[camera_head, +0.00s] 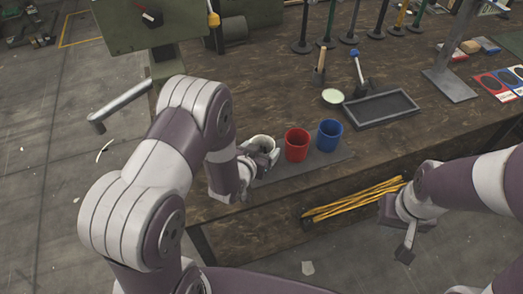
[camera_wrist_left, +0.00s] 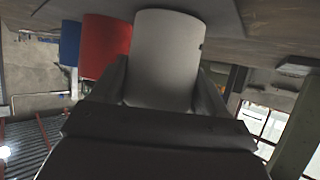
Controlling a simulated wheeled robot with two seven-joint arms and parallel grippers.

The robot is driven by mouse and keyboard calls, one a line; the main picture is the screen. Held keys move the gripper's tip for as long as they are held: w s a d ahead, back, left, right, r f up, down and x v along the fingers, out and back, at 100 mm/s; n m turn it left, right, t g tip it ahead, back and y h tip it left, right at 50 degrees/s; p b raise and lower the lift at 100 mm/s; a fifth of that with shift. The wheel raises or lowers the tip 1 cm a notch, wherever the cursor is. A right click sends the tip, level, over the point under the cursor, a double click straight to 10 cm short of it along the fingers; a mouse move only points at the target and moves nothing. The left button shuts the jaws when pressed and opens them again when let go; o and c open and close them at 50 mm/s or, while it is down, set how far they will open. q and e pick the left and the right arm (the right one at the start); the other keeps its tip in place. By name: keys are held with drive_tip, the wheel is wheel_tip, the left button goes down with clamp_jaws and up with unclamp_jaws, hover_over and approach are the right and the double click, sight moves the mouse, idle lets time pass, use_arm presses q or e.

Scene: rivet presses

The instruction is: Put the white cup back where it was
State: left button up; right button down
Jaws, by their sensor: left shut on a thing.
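The white cup (camera_head: 263,142) is upright at the left end of the grey mat (camera_head: 315,163) near the table's front edge. My left gripper (camera_head: 262,157) is shut on it, with a finger on each side. In the left wrist view the white cup (camera_wrist_left: 165,55) fills the space between the fingers, and its base is close to the mat; I cannot tell whether it touches. My right gripper (camera_head: 405,232) is at the lower right, in front of the table and away from the cups; its jaw state is unclear.
A red cup (camera_head: 297,144) and a blue cup (camera_head: 329,135) stand just right of the white cup. Behind are a dark tray (camera_head: 381,108), a pale green round dish (camera_head: 333,96) and tools on stands. Yellow rods (camera_head: 350,202) lie below the tabletop.

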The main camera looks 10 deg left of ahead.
use_arm(q)
drive_tip(key=shift+f, duration=0.2)
drive_tip(key=o, duration=1.1)
drive_tip(key=shift+c, duration=0.2)
drive_tip(key=shift+r, duration=0.25)
drive_tip(key=s+a+r+g, duration=0.1)
drive_tip(key=s+r+g, duration=0.2)
drive_tip(key=s, duration=0.3)
drive_tip(key=s+a+r+n+g+y, duration=0.1)
drive_tip(key=s+a+r+g, duration=0.1)
drive_tip(key=s, duration=0.4)
drive_tip(key=s+a+r+g+y, duration=0.1)
drive_tip(key=s+r+g, duration=0.3)
drive_tip(key=s+g, duration=0.2)
drive_tip(key=shift+s+a+r+n+p, duration=0.15)
drive_tip(key=shift+s+r+n+p, duration=0.25)
drive_tip(key=shift+s, duration=0.1)
